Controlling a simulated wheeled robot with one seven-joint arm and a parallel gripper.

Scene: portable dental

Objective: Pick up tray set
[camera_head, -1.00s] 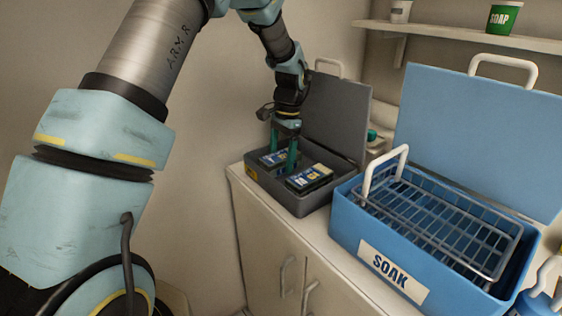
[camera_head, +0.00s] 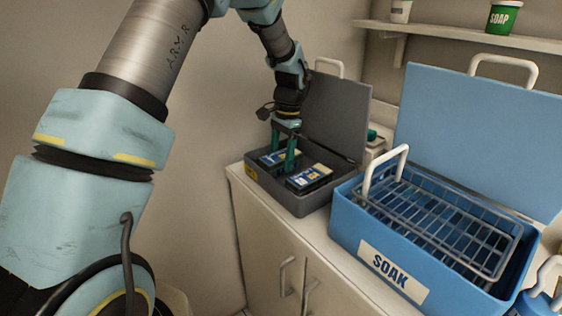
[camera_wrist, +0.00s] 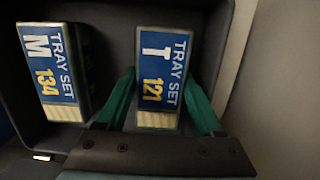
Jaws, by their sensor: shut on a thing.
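A tray set labelled T 121 (camera_wrist: 163,75) lies in the grey case (camera_head: 255,172), between the two green fingers of my gripper (camera_wrist: 163,98). The fingers are closed on its sides in the wrist view. In the head view my gripper (camera_head: 284,150) reaches down into the open case, with the left tray set partly behind the fingers. A second tray set labelled M 134 (camera_wrist: 52,70) lies to the left in the wrist view. It is the right one in the head view (camera_head: 309,177), apart from my gripper.
A blue SOAK bin (camera_head: 345,225) with a wire basket (camera_head: 440,222) and raised lid stands right of the case on the cabinet (camera_head: 265,235). The case's raised lid (camera_head: 338,112) stands behind my gripper. A shelf (camera_head: 470,36) holds a green soap cup (camera_head: 502,17).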

